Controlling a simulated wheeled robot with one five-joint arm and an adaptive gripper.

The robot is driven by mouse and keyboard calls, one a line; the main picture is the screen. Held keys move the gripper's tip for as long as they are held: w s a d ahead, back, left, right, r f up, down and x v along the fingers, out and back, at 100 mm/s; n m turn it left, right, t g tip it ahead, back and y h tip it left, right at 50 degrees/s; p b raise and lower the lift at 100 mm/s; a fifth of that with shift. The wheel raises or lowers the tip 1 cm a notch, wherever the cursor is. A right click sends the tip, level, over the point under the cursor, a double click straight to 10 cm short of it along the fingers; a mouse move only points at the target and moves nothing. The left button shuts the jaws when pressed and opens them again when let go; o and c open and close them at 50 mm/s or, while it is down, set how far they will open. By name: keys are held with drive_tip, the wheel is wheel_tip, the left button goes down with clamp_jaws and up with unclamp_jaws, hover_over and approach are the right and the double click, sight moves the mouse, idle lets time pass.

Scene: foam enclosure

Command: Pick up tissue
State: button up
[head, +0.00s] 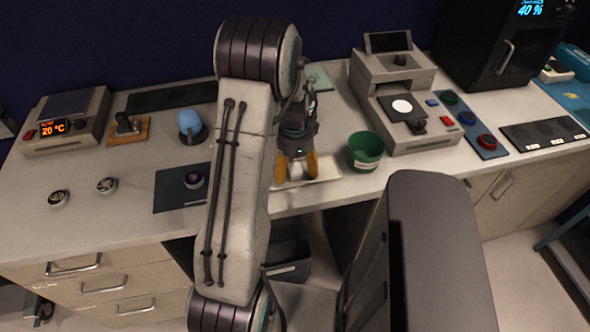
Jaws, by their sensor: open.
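My gripper (296,168) points down over the counter, partly behind my own arm. Its two orange fingers are apart. A small whitish piece, likely the tissue (296,172), shows between the fingers. I cannot tell whether the fingers touch it. A pale flat tray or mat (328,168) lies under and beside the fingers. My arm hides part of the area to the left.
A green cup (366,151) stands close to the right of my gripper. Beyond it is a grey device (440,132). A dark mat (174,187) with a small round item lies left of my arm. The counter's front edge (310,206) is near.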

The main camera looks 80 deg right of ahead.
sight(297, 168)
drive_tip(key=c, duration=0.8)
drive_tip(key=shift+r, duration=0.1)
drive_tip(key=shift+r, duration=0.4)
drive_tip(key=r, duration=0.3)
drive_tip(key=shift+s+r+b, duration=0.25)
drive_tip(key=shift+b, duration=0.15)
drive_tip(key=s+r, duration=0.2)
drive_tip(key=s, duration=0.1)
drive_tip(key=s+a+r, duration=0.1)
drive_tip(key=s+r, duration=0.1)
drive_tip(key=s, duration=0.2)
drive_tip(key=s+r+b, duration=0.1)
drive_tip(key=s+r, duration=0.1)
drive_tip(key=s, duration=0.2)
drive_tip(key=shift+a+r, duration=0.25)
drive_tip(key=shift+a, duration=0.15)
